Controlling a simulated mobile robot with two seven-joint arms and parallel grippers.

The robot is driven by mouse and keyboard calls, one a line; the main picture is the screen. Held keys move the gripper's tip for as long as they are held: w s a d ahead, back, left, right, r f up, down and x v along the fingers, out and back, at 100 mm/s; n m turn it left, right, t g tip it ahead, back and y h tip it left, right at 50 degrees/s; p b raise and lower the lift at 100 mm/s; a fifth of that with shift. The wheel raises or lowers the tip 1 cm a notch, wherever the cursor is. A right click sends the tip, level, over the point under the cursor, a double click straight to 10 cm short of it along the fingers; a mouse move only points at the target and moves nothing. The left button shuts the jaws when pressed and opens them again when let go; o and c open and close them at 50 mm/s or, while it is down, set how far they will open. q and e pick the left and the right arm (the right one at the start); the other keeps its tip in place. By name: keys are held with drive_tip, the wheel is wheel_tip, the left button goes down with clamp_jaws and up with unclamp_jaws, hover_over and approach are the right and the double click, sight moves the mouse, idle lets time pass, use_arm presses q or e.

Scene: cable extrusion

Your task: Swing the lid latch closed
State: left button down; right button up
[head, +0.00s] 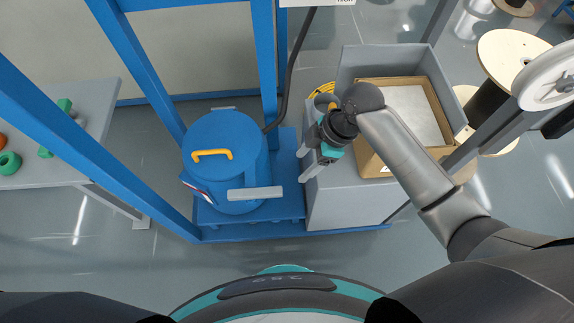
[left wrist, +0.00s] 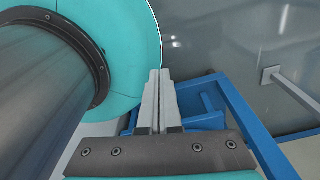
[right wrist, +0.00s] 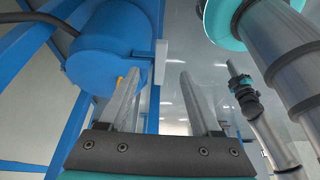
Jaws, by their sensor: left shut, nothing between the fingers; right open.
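A blue drum (head: 225,165) with a round lid and a yellow handle (head: 212,154) stands inside the blue frame. The lid latch, a grey bar (head: 255,193), sticks out at the drum's front right side. It also shows in the right wrist view (right wrist: 160,62), beyond the fingers. My right gripper (head: 304,165) is open and empty, to the right of the drum and apart from the latch. Its parted fingers show in the right wrist view (right wrist: 160,74). My left gripper (left wrist: 160,73) is shut and empty; it is outside the head view.
A grey cabinet (head: 345,205) with a cardboard box (head: 379,160) in a grey bin stands right of the drum. Blue frame posts (head: 268,60) rise around the drum, and a dark cable (head: 292,70) runs down behind it. Cable spools (head: 500,52) stand at right, a grey table (head: 85,130) at left.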

drive_tip(key=b, duration=0.3)
approach(278, 190)
drive_tip(key=b+x, duration=0.3)
drive_tip(key=x, duration=0.4)
drive_tip(key=shift+a+f, duration=0.15)
drive_tip(key=shift+f, duration=0.05)
drive_tip(key=shift+a+f, duration=0.25)
drive_tip(key=shift+f, duration=0.3)
use_arm(q)
drive_tip(key=w+a+f+t, duration=0.1)
drive_tip(key=w+a+f, duration=0.4)
drive_tip(key=shift+w+a+f+y, duration=0.35)
drive_tip(key=shift+a+y, duration=0.05)
drive_tip(key=shift+s+d, duration=0.2)
drive_tip(key=shift+s, duration=0.05)
use_arm(e)
clamp_jaws()
